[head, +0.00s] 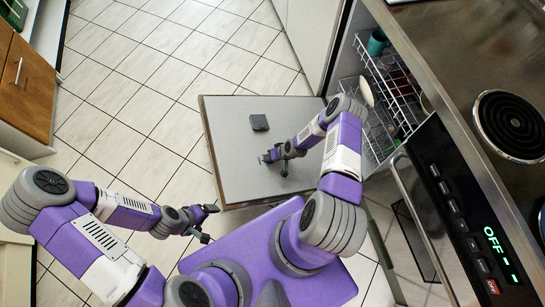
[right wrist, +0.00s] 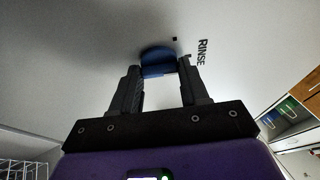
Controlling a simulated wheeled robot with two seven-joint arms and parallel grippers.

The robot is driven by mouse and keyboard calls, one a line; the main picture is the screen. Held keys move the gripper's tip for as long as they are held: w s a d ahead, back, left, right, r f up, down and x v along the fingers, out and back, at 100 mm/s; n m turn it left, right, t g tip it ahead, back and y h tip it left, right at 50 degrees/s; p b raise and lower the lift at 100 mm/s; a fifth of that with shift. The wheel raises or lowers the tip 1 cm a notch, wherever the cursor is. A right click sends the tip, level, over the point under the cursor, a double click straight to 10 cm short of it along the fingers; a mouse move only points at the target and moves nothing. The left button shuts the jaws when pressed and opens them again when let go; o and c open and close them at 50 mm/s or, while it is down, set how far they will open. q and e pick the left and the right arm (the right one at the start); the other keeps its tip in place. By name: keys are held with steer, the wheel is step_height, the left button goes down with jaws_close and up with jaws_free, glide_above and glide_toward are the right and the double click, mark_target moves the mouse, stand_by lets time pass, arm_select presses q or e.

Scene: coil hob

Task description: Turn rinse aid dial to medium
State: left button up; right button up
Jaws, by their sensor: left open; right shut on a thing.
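The dishwasher door (head: 232,178) is folded down open, its grey inner face up. The rinse aid dial (right wrist: 158,61) is a blue knob on that face in the right wrist view, beside the printed word RINSE (right wrist: 201,52). A small black mark (right wrist: 175,39) lies just beyond it. My right gripper (right wrist: 160,72) is shut on the dial, one finger on each side. In the head view my right gripper (head: 274,166) is over the middle of the door and the dial cannot be made out. My left gripper (head: 207,222) is open and empty, left of the door's near corner.
A dark grey block (head: 259,122) is on the door's far part. A white wire rack (head: 385,88) with dishes is inside the dishwasher at right. The oven front (head: 455,205) and coil hob (head: 510,125) are further right. Tiled floor (head: 150,75) is clear at left.

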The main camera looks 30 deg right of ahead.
stand_by(0.3)
steer(key=o, duration=1.1)
steer(key=shift+c, duration=0.2)
steer(key=p+v, duration=0.3)
steer(key=v, duration=0.4)
steer(key=shift+r, duration=0.25)
steer(key=shift+s+d, duration=0.1)
